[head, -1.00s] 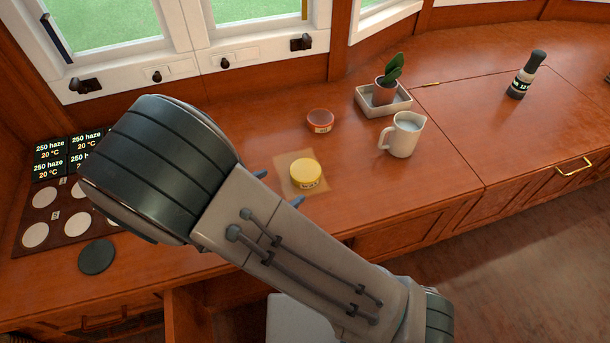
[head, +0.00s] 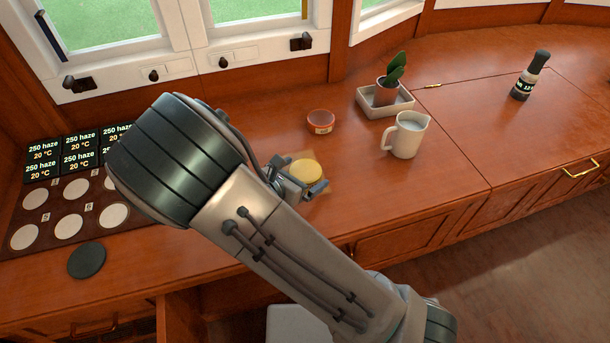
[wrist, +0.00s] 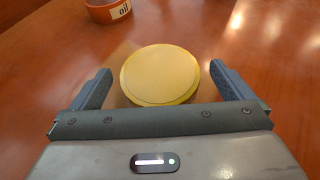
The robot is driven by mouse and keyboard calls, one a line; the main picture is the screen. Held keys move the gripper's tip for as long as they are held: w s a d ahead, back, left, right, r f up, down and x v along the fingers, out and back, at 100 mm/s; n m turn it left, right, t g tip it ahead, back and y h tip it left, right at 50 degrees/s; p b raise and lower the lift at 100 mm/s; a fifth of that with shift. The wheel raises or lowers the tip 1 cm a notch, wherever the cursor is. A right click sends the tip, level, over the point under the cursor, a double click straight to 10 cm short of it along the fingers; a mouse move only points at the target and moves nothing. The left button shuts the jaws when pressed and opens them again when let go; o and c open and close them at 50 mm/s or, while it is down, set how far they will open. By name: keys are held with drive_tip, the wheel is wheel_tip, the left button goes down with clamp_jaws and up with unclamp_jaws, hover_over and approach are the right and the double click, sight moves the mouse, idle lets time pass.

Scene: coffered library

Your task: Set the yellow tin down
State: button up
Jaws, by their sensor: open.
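The yellow tin (head: 306,171) is a low round tin that stands upright on a tan square mat (head: 297,157) on the wooden counter. My gripper (head: 300,176) is at the tin's near side and partly covers it in the head view. In the wrist view the tin (wrist: 160,75) shows its plain yellow lid, between the two spread fingers of my gripper (wrist: 161,70). A small gap shows on each side of the tin, so my gripper is open and holds nothing. The tin's near lower side is hidden.
A reddish tub (head: 320,121), labelled "oil" in the wrist view (wrist: 108,10), stands behind the tin. A white jug (head: 405,136) and a potted plant in a tray (head: 385,97) stand to the right. A dark disc (head: 87,261) and brown board (head: 50,222) lie left.

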drive_tip(key=c, duration=1.3)
